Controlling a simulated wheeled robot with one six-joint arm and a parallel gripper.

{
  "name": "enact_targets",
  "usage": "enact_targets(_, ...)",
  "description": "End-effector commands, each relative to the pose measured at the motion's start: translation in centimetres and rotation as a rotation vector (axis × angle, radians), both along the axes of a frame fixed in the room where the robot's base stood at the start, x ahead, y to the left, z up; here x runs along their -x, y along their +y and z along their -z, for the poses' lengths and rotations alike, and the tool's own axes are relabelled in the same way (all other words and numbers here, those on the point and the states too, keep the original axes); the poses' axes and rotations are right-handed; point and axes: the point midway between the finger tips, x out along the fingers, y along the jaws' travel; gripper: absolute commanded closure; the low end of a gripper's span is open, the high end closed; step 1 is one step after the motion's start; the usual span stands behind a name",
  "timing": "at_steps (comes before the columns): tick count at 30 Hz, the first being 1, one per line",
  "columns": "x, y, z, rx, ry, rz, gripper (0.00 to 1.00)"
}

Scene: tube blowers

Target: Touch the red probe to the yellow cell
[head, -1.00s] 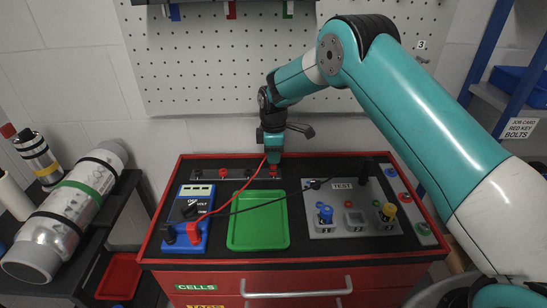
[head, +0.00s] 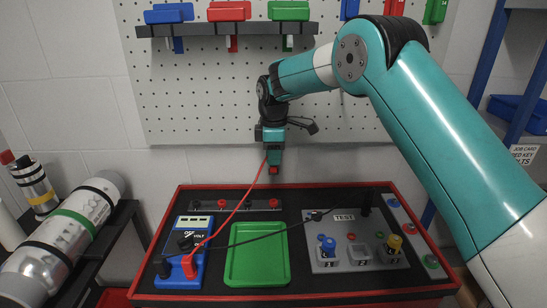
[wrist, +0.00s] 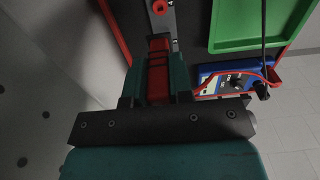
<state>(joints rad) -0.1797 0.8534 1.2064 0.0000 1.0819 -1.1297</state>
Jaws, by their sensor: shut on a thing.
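My gripper (head: 273,163) is shut on the red probe (head: 273,170), above the rear rail and well behind and left of the yellow cell. In the wrist view the red probe (wrist: 158,72) is clamped between the teal fingers, and its tip points away from the palm. A red lead runs from it to the blue meter (head: 183,262). The yellow cell (head: 394,243) stands upright in the slot marked 3 of the grey test block (head: 322,261). It is not visible in the wrist view.
A blue cell (head: 327,245) stands in slot 1; slot 2 looks empty. A black lead (head: 262,235) crosses the green tray (head: 232,281) from the meter to the test block. A dark post (head: 365,202) rises behind the block. The rear rail (head: 234,205) carries several red knobs.

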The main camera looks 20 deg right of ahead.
Motion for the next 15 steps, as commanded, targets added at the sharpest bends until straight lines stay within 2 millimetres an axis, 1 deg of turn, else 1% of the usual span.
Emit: enact_targets(15, 0.0, 0.0, -1.9, 0.0, -0.001, 0.0, 1.0)
